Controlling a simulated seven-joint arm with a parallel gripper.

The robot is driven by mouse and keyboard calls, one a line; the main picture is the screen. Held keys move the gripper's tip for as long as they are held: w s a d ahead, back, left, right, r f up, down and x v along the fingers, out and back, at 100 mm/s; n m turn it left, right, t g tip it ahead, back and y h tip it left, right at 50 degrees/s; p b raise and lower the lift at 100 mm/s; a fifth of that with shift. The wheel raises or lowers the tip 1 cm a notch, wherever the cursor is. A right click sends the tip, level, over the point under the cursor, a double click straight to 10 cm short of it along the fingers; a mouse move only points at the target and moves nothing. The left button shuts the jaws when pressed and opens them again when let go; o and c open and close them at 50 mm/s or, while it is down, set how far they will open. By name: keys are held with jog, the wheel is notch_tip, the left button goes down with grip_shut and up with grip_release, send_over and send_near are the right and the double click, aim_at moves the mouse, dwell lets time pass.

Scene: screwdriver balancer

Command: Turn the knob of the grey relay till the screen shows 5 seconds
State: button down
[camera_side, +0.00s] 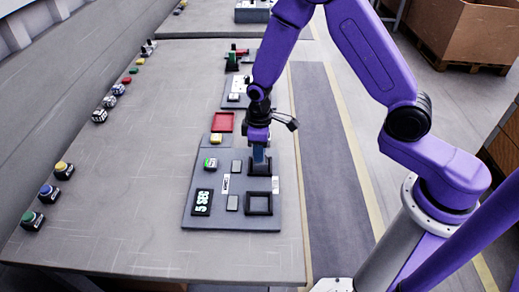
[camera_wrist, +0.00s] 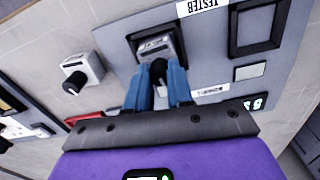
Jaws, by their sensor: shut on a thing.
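The grey relay (camera_wrist: 150,42) sits in a black-framed socket on the tester panel (camera_side: 190,222). In the side view my gripper hides most of it. Its black knob (camera_wrist: 158,72) shows in the wrist view between my blue fingertips. My gripper (camera_side: 260,158) points down over the far socket and is shut on the knob; the fingers also show in the wrist view (camera_wrist: 158,80). The screen (camera_side: 202,203) at the panel's near left corner reads 5 SEC in the side view; only part of it shows in the wrist view (camera_wrist: 255,103).
A second, empty black-framed socket (camera_side: 258,203) lies nearer on the panel. Another pale grey box with a black knob (camera_wrist: 82,72) stands beside the panel. A red tray (camera_side: 223,122) lies beyond it. Coloured buttons (camera_side: 63,170) line the left of the table; the table between is clear.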

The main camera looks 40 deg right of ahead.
dwell(0.4)
jog(key=c, duration=1)
grip_release()
notch_tip(320, 180, up, 18)
jog(key=shift+f, duration=0.25)
